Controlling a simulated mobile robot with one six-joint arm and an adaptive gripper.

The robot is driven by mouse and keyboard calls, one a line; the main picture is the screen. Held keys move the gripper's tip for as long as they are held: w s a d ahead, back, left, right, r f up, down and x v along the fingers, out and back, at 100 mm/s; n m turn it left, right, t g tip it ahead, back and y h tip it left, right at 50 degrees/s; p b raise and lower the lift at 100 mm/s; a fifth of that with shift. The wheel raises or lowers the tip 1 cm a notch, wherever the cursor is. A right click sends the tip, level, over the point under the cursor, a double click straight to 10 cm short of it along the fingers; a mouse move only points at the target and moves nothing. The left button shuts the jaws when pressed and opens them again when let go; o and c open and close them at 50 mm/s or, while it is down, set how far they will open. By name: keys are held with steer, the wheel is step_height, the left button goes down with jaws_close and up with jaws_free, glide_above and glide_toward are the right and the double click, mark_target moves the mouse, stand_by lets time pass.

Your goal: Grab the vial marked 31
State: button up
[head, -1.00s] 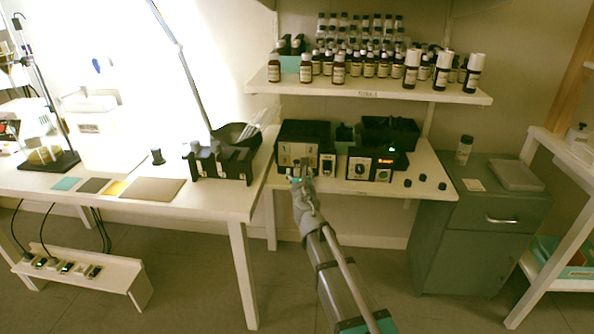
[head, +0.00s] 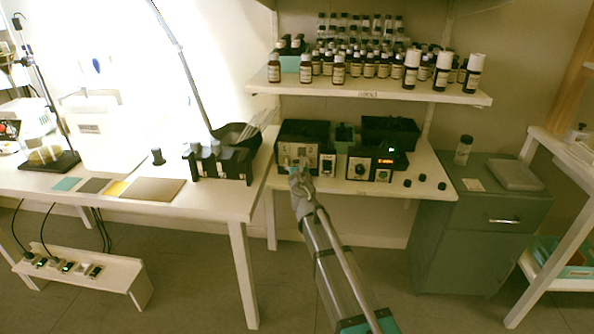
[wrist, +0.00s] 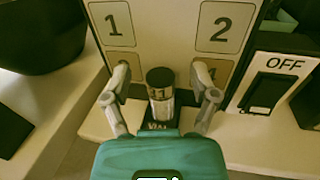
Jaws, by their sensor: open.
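In the wrist view, a small clear vial with a black cap (wrist: 160,78) stands upright between the two fingers of my gripper (wrist: 161,104). Dark digits show on it below the cap, and I cannot read them surely. The fingers are spread open, one on each side, with gaps to the vial. In the head view, my gripper (head: 300,177) is at the front of the black-and-cream device; the vial cannot be made out there.
The device panel (wrist: 168,38) with squares numbered 1 and 2 rises close behind the vial. An OFF switch (wrist: 267,91) is at the right. A shelf (head: 420,94) above holds many bottles. Three black knobs (head: 422,183) lie on the bench at the right.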

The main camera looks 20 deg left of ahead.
stand_by(0.3)
jaws_close()
steer(key=shift+r, duration=0.15)
stand_by(0.3)
step_height(320, 180, up, 3)
steer(key=p, duration=0.3)
steer(key=s+d+r+p, duration=0.7)
steer(key=s+r+p, duration=0.2)
steer(key=s+p, duration=0.1)
steer(key=shift+s+d+r, duration=0.35)
steer(key=shift+s, duration=0.5)
